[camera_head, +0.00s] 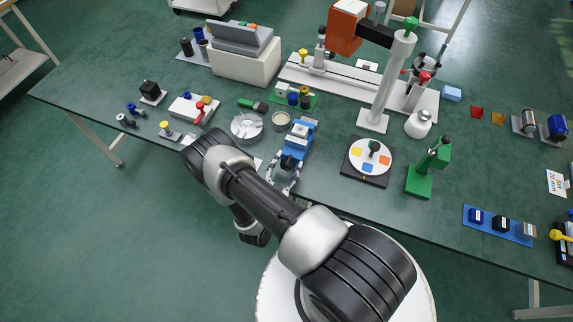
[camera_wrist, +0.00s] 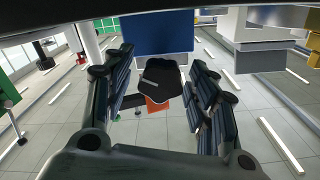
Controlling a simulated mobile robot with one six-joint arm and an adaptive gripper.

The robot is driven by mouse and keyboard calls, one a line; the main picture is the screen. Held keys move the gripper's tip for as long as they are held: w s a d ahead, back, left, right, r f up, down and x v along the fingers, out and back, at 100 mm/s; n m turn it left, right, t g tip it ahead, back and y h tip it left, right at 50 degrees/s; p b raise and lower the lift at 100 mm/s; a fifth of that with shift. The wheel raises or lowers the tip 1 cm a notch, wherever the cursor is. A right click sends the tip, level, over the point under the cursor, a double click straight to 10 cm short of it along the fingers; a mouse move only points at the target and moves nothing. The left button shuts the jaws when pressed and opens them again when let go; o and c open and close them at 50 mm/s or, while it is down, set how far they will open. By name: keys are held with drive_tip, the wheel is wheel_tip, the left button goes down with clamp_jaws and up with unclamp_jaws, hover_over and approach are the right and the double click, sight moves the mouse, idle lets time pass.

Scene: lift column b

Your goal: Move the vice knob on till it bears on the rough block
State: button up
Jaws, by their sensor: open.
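The blue vice (camera_head: 299,138) stands near the front edge of the green bench in the head view. Its dark knob (camera_head: 289,162) faces the near edge. My gripper (camera_head: 283,174) is at the knob, its fingers open. In the wrist view the dark knob (camera_wrist: 161,82) sits between the two spread fingers of my gripper (camera_wrist: 162,66), below the blue vice body (camera_wrist: 156,34).
A round metal dish (camera_head: 247,126) and a small round bowl (camera_head: 281,120) stand left of the vice. A turntable with coloured patches (camera_head: 369,160) and a green press (camera_head: 421,180) stand to the right. Bare bench lies between vice and turntable.

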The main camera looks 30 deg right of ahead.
drive_tip(key=shift+c, duration=0.6)
drive_tip(key=c, duration=1)
drive_tip(key=shift+o, duration=0.2)
drive_tip(key=m+b, duration=0.2)
drive_tip(key=m, duration=0.2)
drive_tip(key=shift+f+m, duration=0.1)
drive_tip(key=shift+m, duration=0.2)
drive_tip(key=m+b, duration=0.2)
drive_tip(key=m, duration=0.3)
drive_tip(key=shift+s+m, duration=0.1)
drive_tip(key=shift+m, duration=0.2)
drive_tip(key=m+b, duration=0.1)
drive_tip(key=m, duration=0.4)
drive_tip(key=shift+d+f, duration=0.1)
drive_tip(key=m, duration=0.5)
drive_tip(key=shift+m+b, duration=0.4)
